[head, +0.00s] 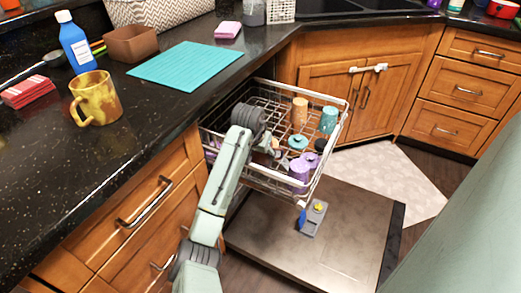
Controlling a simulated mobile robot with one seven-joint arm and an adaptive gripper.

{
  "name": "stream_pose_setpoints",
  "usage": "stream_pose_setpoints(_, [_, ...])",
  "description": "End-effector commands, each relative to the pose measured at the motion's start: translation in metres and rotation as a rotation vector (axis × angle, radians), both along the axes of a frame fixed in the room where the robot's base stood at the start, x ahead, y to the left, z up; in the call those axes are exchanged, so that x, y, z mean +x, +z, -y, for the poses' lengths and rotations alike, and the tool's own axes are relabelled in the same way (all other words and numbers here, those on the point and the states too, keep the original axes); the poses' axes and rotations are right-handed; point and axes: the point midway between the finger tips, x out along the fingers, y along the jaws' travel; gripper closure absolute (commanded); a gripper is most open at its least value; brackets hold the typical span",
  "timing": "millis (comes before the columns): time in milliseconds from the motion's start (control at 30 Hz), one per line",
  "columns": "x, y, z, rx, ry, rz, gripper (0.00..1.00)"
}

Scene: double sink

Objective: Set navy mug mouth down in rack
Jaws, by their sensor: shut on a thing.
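The rack (333,97) is a white wire dishwasher rack, pulled out from under the counter. It holds an orange cup (300,110), a teal cup (329,119), a teal round piece (298,140) and purple cups (299,172). A small dark item (320,145) sits at its right side, too small to identify. My gripper (275,151) is low over the left middle of the rack, partly hidden by my wrist. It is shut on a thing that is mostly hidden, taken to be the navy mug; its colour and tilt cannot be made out.
The open dishwasher door (345,235) lies flat below the rack, with a grey item (313,218) on it. The counter (150,160) at left holds a yellow mug (95,97), a blue bottle (76,42), a brown container (131,43) and a teal mat (186,65).

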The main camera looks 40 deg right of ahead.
Motion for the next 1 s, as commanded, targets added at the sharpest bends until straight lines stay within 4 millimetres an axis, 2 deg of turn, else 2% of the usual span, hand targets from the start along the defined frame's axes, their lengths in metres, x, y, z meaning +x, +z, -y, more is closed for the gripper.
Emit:
stream_pose_setpoints(33, [0.002,-0.020,-0.017,0.032,0.045,-0.046,0.82])
stream_pose_setpoints(67, [0.002,-0.020,-0.018,0.032,0.045,-0.046,0.82])
stream_pose_setpoints(100, [0.002,-0.019,-0.018,0.032,0.046,-0.045,0.36])
stream_pose_setpoints(433, [0.004,-0.018,-0.019,0.031,0.049,-0.044,0.15])
stream_pose_setpoints(767, [0.004,-0.016,-0.019,0.030,0.052,-0.043,0.15])
stream_pose_setpoints(867, [0.002,-0.007,-0.020,0.026,0.049,-0.040,0.15])
stream_pose_setpoints(1000, [-0.004,0.019,-0.024,0.019,0.040,-0.029,0.15])
